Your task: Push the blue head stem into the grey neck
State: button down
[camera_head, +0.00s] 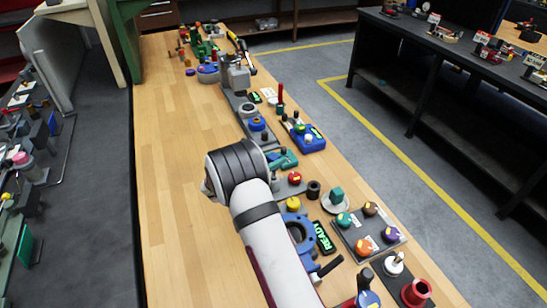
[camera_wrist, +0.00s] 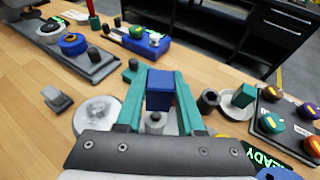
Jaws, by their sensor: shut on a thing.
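The blue head (camera_wrist: 159,82) is a squared block in the middle of the wrist view. My gripper (camera_wrist: 160,92) has two teal fingers, one on each side of the block, and is shut on it. A small grey cylindrical part (camera_wrist: 155,121), which looks like the neck or a stem, shows just below the block between the fingers. I cannot tell whether the head's stem is inside it or only lined up in front of it. In the head view my arm hides the blue head and the neck.
A round grey plate (camera_wrist: 97,117) lies left of my gripper, near a grey block (camera_wrist: 56,99). A dark ring (camera_wrist: 208,100) and a green block on a disc (camera_wrist: 243,95) stand to the right. The left side of the wooden table (camera_head: 180,130) is clear.

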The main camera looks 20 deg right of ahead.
jog(key=shift+f, duration=1.45)
jog(key=shift+f, duration=0.35)
jog(key=shift+f, duration=0.3)
jog(key=shift+c, duration=2.2)
grip_release()
jog(key=shift+f, duration=0.1)
jog(key=v, duration=1.6)
jog(key=shift+d, duration=0.1)
